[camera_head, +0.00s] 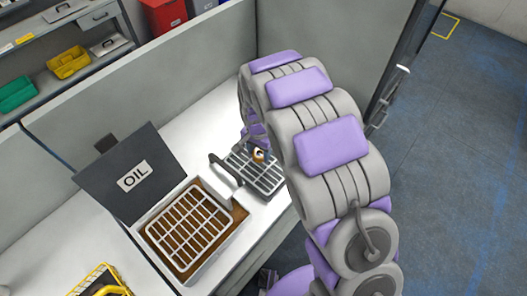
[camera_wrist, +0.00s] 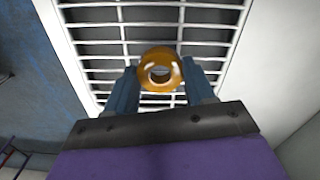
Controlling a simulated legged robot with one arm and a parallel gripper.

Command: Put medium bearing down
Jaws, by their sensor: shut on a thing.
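The medium bearing (camera_wrist: 160,88) is a shiny golden-orange ring, seen in the wrist view between the blue fingers of my gripper (camera_wrist: 160,84). My gripper is shut on it. In the head view, the bearing (camera_head: 259,154) is a small orange spot at the end of my purple and grey arm, over a metal draining rack (camera_head: 262,182). The rack (camera_wrist: 95,16) shows behind the bearing in the wrist view. I cannot tell whether the bearing touches the rack. Most of my gripper is hidden by my arm in the head view.
Left of the rack stands an oil bath with a grid basket (camera_head: 189,228) and a raised dark lid marked OIL (camera_head: 133,177). A yellow wire basket (camera_head: 101,283) is at the lower left. Grey partition walls (camera_head: 165,77) stand behind the white table (camera_head: 210,139).

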